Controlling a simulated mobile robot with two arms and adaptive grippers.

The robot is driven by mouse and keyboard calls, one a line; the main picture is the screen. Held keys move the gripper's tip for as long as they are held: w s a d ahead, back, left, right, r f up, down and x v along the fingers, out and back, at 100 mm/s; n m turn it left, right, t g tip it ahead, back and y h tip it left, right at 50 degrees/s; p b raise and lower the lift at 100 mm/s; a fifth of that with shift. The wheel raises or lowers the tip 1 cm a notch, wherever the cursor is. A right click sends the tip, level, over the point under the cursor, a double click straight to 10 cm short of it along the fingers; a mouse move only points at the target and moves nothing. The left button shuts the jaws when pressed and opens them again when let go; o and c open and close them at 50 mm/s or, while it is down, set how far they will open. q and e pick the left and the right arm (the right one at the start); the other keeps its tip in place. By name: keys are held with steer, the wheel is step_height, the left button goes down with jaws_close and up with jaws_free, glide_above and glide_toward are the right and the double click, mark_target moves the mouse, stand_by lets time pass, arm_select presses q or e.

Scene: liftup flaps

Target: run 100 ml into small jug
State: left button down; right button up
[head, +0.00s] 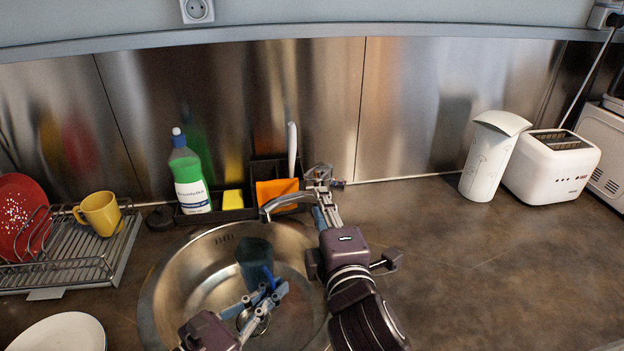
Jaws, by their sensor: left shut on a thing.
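A small dark teal jug (252,257) is in the round steel sink (185,275), below the end of the tap's spout in the picture. My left gripper (264,290) is shut on the jug from the near side, with its fingers at a blue part that looks like the handle. The tap (283,202) stands at the sink's back right, its spout reaching left over the bowl. My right gripper (325,205) is at the tap's base and lever; whether its fingers touch or grip is unclear. I cannot make out any water stream or the level inside the jug.
Behind the sink stand a green soap bottle (188,175) and a black caddy (268,170) with an orange cloth (277,190). A dish rack (85,255) with a yellow mug (100,213) is left. A white container (487,160) and toaster (552,167) stand right.

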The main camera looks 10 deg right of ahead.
mark_target(312, 180)
steer(key=w, duration=0.7)
steer(key=w+f, duration=0.1)
steer(key=w, duration=0.2)
steer(key=shift+w+f, duration=0.1)
steer(key=shift+w, duration=0.2)
steer(key=shift+c, duration=0.3)
